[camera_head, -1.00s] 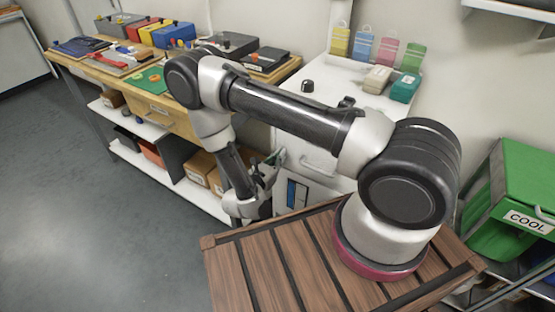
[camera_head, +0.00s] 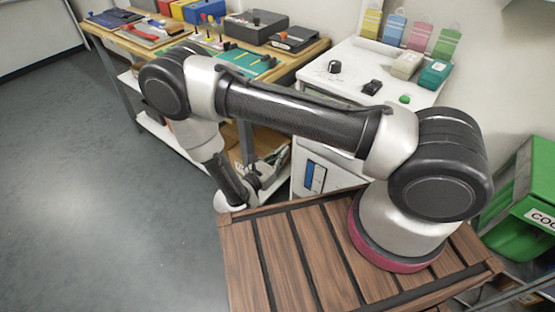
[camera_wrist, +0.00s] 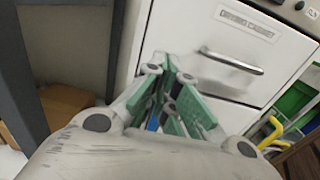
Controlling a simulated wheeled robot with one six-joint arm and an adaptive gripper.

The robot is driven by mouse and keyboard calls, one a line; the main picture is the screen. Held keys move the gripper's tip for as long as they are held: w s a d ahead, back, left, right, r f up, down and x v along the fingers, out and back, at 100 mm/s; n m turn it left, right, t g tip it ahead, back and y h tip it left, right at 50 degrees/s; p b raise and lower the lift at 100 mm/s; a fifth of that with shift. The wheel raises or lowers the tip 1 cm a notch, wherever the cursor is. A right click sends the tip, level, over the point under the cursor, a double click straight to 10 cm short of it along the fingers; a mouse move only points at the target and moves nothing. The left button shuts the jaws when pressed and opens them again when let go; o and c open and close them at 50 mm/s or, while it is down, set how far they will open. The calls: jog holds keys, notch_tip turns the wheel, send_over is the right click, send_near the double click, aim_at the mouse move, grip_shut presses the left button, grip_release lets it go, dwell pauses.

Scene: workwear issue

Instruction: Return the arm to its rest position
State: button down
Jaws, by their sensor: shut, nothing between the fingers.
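My gripper (camera_wrist: 175,90) shows in the wrist view with its green-padded fingers drawn together and nothing between them. It points toward the front of a white drying cabinet (camera_wrist: 150,35); I cannot tell the exact gap. In the head view my arm is bent, its forearm hanging down beyond the wooden slatted top.
A workbench (camera_head: 110,42) with boxes and tools stands at the back left, a shelf below it. The white cabinet (camera_head: 325,85) has small items on top. A green bin (camera_head: 528,190) is at the right. Grey floor (camera_head: 90,200) is clear at left.

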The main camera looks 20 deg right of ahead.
jog(key=s+d+r+m+g+h, duration=0.2)
jog(key=s+d+r+m+g, duration=0.2)
jog(key=s+g, duration=0.35)
jog(key=s+d+r+m+y, duration=0.4)
jog(key=r+m, duration=0.3)
jog(key=r, duration=0.6)
jog(key=s+d+r+m+y, duration=0.4)
jog(key=d+r+m+y, duration=0.1)
jog(key=r, duration=0.7)
jog(key=s+d+r+m+y, duration=0.4)
jog(key=r+m+y, duration=0.3)
jog(key=r, duration=0.6)
jog(key=d+m+t, duration=0.1)
jog(key=m, duration=0.1)
jog(key=shift+d+r+m, duration=0.2)
jog(key=shift+r+m, duration=0.1)
jog(key=shift+r, duration=0.05)
